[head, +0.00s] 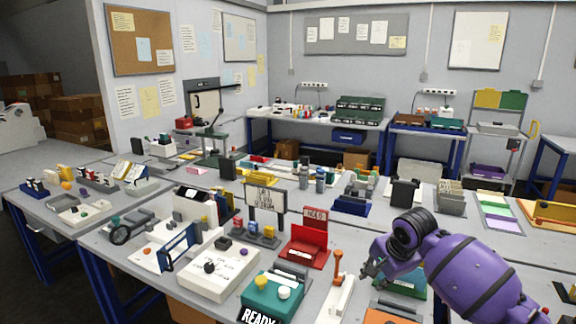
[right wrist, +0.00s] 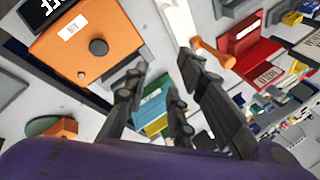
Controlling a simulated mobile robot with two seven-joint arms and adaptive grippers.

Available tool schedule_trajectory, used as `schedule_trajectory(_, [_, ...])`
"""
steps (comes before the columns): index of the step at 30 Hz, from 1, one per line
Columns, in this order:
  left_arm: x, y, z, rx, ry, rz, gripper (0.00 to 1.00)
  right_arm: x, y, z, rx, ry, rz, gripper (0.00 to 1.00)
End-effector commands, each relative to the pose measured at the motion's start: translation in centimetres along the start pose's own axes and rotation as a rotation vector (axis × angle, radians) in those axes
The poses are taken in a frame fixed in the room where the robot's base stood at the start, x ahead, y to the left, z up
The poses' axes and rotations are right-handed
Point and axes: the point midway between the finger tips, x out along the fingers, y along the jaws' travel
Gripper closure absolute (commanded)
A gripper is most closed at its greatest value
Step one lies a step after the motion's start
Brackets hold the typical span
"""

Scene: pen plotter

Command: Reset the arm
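A small orange arm (head: 338,268) stands upright on a narrow white base (head: 336,298) near the front middle of the table. In the right wrist view an orange piece (right wrist: 213,50) beside a white strip (right wrist: 181,22) looks like the same arm and base. My right gripper (head: 372,270) is just right of the orange arm in the head view, apart from it as far as I can see. In the right wrist view its fingers (right wrist: 162,76) are spread with nothing between them. My left gripper is in neither view.
A green box marked READY (head: 272,296) stands left of the orange arm, with a red holder (head: 304,246) behind. A white machine with a knob (head: 218,274) and a blue frame (head: 180,246) stand farther left. An orange box with a knob (right wrist: 92,42) is near my right gripper. The table is crowded.

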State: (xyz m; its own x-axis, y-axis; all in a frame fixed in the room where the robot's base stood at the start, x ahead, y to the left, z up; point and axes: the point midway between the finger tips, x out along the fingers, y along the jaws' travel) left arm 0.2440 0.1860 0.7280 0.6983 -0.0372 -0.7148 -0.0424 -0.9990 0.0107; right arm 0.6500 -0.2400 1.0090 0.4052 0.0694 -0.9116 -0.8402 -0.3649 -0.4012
Motion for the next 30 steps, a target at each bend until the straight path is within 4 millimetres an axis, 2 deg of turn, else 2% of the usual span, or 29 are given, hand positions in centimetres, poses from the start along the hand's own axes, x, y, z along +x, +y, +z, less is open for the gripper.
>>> schedule_trajectory(1, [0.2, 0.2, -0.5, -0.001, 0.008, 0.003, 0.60, 1.2, -0.2, 1.1, -0.129, -0.001, -0.059, 0.77])
schedule_trajectory(5, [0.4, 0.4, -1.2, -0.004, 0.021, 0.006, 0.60, 4.1, -0.4, 4.0, -0.500, 0.049, -0.232, 0.77])
schedule_trajectory(8, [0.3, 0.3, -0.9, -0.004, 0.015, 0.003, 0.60, 6.3, 1.3, 6.6, -0.764, 0.121, -0.347, 0.77])
schedule_trajectory(11, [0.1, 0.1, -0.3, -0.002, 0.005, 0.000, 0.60, 8.0, 4.5, 9.4, -0.999, 0.219, -0.438, 0.77])
schedule_trajectory(15, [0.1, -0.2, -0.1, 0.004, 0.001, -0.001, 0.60, 9.2, 10.3, 12.6, -1.232, 0.370, -0.493, 0.77])
schedule_trajectory(20, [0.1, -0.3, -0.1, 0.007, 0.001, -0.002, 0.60, 9.6, 18.7, 15.2, -1.369, 0.497, -0.460, 0.77])
schedule_trajectory(23, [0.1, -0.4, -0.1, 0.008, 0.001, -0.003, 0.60, 9.5, 24.9, 16.6, -1.382, 0.519, -0.401, 0.77])
schedule_trajectory(24, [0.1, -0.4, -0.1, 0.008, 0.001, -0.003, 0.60, 9.5, 27.4, 17.2, -1.369, 0.514, -0.373, 0.77])
schedule_trajectory(27, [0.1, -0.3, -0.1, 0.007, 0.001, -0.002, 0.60, 9.6, 33.8, 18.7, -1.307, 0.457, -0.297, 0.77])
schedule_trajectory(30, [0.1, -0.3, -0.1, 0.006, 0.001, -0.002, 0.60, 9.6, 38.7, 20.1, -1.257, 0.398, -0.241, 0.77])
